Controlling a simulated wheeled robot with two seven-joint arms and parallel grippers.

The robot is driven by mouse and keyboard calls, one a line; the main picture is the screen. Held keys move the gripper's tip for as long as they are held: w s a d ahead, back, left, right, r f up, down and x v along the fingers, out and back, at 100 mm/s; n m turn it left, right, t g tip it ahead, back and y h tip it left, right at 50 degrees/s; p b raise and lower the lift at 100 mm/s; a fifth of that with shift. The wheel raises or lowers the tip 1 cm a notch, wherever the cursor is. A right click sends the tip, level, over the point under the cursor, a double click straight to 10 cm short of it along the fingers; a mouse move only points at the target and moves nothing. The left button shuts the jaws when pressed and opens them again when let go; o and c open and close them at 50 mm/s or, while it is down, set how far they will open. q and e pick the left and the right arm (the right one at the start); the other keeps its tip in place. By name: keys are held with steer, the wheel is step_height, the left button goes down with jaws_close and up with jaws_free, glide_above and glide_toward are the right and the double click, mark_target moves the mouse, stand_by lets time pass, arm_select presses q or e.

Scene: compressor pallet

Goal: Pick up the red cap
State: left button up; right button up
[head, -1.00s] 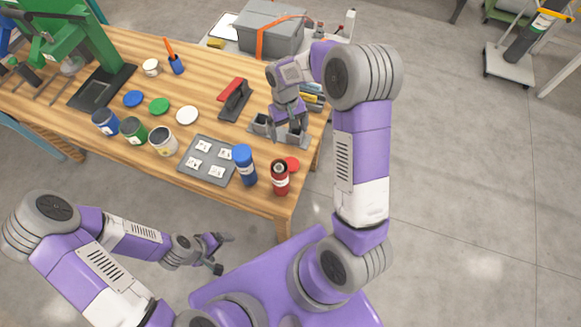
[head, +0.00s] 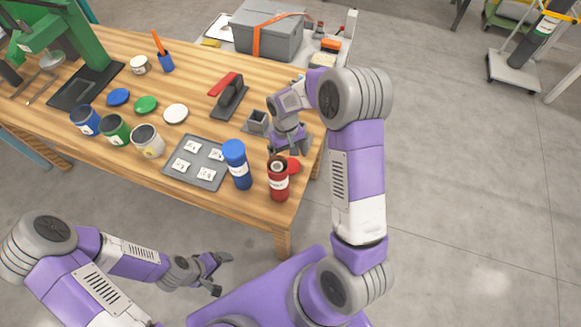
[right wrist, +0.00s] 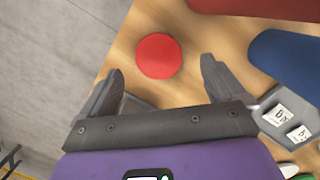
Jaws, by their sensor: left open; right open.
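The red cap (head: 293,165) lies flat on the wooden table behind the red bottle, partly hidden by it in the head view. In the right wrist view the red cap (right wrist: 159,56) is a full round disc, ahead of and between the fingertips. My right gripper (head: 289,151) is open and empty, close above the table just beyond the cap; its fingers also show in the right wrist view (right wrist: 160,80). The red bottle (head: 278,180) stands uncapped by the table's front corner. My left gripper (head: 218,272) is open and empty, off the table's front edge.
A blue bottle (head: 237,166) stands left of the red bottle. A grey tray (head: 173,172) with labelled pads, open paint cans (head: 147,141), several flat lids (head: 175,113) and a grey holder (head: 258,122) are nearby. The table's right edge is close to the cap.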

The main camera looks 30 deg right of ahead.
mark_target(291, 165)
steer(key=f, duration=0.4)
steer(key=shift+s+d+b, duration=0.1)
steer(key=shift+s+b, duration=0.2)
steer(key=c, duration=1.1)
